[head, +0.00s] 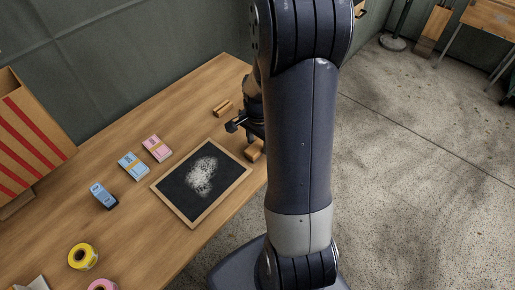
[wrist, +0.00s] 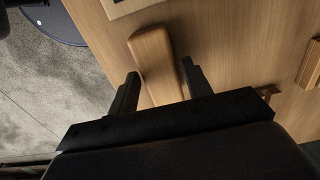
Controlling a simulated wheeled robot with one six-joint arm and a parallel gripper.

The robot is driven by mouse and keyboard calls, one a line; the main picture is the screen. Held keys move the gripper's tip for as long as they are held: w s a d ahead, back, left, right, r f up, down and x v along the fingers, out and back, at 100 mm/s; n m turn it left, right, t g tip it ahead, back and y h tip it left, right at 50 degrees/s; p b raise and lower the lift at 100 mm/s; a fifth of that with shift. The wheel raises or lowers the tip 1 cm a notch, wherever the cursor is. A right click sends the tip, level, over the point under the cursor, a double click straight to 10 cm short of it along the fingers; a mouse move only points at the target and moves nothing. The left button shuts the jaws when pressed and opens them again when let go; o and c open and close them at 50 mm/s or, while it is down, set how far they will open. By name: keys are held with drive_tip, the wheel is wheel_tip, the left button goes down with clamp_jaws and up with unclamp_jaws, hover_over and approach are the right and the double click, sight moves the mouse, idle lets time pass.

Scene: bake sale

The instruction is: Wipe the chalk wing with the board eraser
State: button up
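The chalkboard (head: 170,190) lies flat on the wooden table in a light wooden frame, with the white chalk wing (head: 202,177) as a cloudy patch at its middle. A wooden block (head: 254,150), apparently the board eraser, lies by the board's right corner near the table edge. In the wrist view the eraser (wrist: 157,55) is long with rounded ends and reaches between my gripper's fingers (wrist: 158,78). The fingers are apart, one on each side, with visible gaps. My gripper (head: 243,125) is partly hidden by my arm in the head view. The board's frame corner (wrist: 118,8) shows at the top.
Another wooden piece (head: 222,107) lies farther back on the table. A pink pack (head: 157,148), a blue pack (head: 133,166), a blue box (head: 103,196) and a yellow roll (head: 82,256) are left of the board. A striped box (head: 28,140) stands far left.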

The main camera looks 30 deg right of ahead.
sight(259, 144)
drive_tip(key=c, duration=0.6)
drive_tip(key=shift+r+p, duration=2)
drive_tip(key=shift+r, duration=0.5)
